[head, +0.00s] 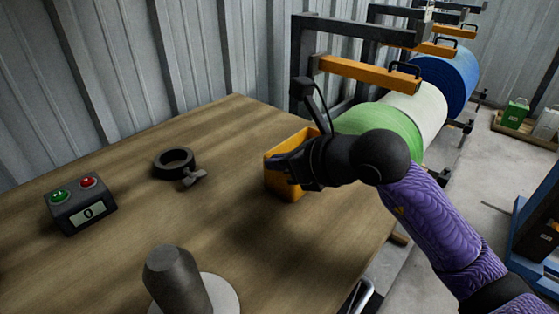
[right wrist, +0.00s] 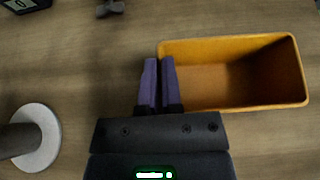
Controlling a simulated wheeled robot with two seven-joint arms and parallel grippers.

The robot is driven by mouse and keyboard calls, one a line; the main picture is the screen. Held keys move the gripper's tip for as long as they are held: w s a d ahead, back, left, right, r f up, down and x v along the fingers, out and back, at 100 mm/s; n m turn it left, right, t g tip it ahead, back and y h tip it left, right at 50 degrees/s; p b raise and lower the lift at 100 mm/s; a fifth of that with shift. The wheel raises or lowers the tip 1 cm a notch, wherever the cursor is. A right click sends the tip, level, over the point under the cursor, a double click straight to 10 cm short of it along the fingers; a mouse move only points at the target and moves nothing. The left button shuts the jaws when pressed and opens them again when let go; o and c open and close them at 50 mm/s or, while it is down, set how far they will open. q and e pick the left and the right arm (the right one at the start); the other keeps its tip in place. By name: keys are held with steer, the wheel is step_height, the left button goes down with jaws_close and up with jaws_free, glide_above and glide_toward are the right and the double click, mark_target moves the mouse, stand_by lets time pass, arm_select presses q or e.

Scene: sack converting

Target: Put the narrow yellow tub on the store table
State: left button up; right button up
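The narrow yellow tub (head: 285,178) is at the right part of the wooden table (head: 120,190), open side up. In the right wrist view the tub (right wrist: 240,105) lies to the right of the fingers. My right gripper (right wrist: 160,62) has its two purple fingers close together at the tub's short end wall, one outside and one on the inner side. It appears shut on that wall, which the fingers partly hide. In the head view my right gripper (head: 289,168) covers part of the tub. I cannot tell whether the tub's base touches the table. My left gripper is not in view.
On the table are a grey box with buttons (head: 82,209), a black ring with a wing screw (head: 175,160) and a dark cylinder on a pale disc (head: 176,280). Green, white and blue rolls (head: 447,75) stand beyond the table.

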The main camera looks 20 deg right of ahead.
steer(key=o, duration=0.4)
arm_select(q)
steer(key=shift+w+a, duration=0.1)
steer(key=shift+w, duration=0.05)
arm_select(e)
steer(key=shift+d+r, duration=0.1)
steer(key=shift+r, duration=0.2)
arm_select(q)
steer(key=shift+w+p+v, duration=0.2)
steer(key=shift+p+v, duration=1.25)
steer(key=shift+p, duration=0.15)
arm_select(e)
steer(key=shift+v, duration=5.85)
